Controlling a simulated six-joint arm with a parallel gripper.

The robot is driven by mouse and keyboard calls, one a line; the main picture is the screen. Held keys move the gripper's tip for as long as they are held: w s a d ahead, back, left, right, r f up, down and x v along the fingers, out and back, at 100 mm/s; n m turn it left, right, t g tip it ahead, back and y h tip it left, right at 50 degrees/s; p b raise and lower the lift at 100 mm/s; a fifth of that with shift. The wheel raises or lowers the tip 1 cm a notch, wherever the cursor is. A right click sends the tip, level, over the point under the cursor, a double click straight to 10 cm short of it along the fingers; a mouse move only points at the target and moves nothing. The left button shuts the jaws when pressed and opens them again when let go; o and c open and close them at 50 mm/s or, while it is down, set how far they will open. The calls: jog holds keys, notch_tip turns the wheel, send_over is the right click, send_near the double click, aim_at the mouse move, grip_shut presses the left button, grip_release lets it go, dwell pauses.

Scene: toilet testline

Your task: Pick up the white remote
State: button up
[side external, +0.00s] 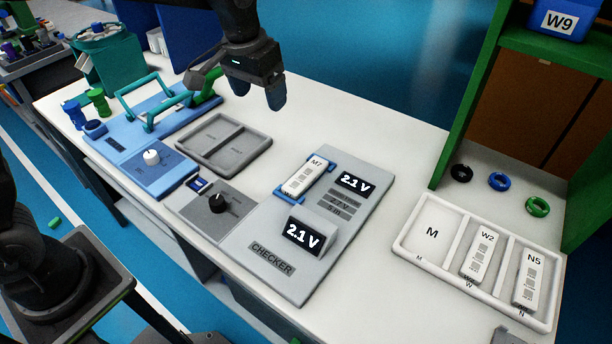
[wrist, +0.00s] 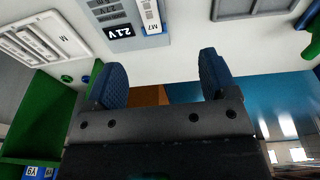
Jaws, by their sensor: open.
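A white remote labelled M7 (side external: 305,177) lies in a blue holder on the grey checker panel (side external: 283,270). It also shows in the wrist view (wrist: 150,16), at the top. Two more white remotes, W2 (side external: 480,254) and N5 (side external: 529,279), lie in the white tray (side external: 408,246) at the right. My gripper (side external: 235,92) is open and empty above the table, behind and to the left of the M7 remote. Its two blue-padded fingers are spread apart in the wrist view (wrist: 162,78), and nothing is between them.
The checker's raised display (side external: 303,235) reads 2.1 V beside the M7 remote. A grey empty tray (side external: 224,145) and a blue fixture with teal handles (side external: 150,120) stand to the left. A green shelf post (side external: 470,95) rises at the right, near several coloured rings (side external: 499,181).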

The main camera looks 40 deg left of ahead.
jog(key=w+d+f+g, duration=0.2)
jog(key=w+d+f, duration=0.2)
jog(key=w+f, duration=0.5)
send_over(307, 173)
jog(key=f, duration=1)
jog(key=shift+s, duration=0.25)
jog(key=shift+w+f, duration=0.15)
jog(key=shift+f, duration=1.3)
jog(key=shift+w+f, duration=0.15)
jog(key=shift+f, duration=1.3)
jog(key=shift+c, duration=0.4)
jog(key=c, duration=1)
jog(key=shift+c, duration=0.2)
jog(key=shift+r, duration=0.15)
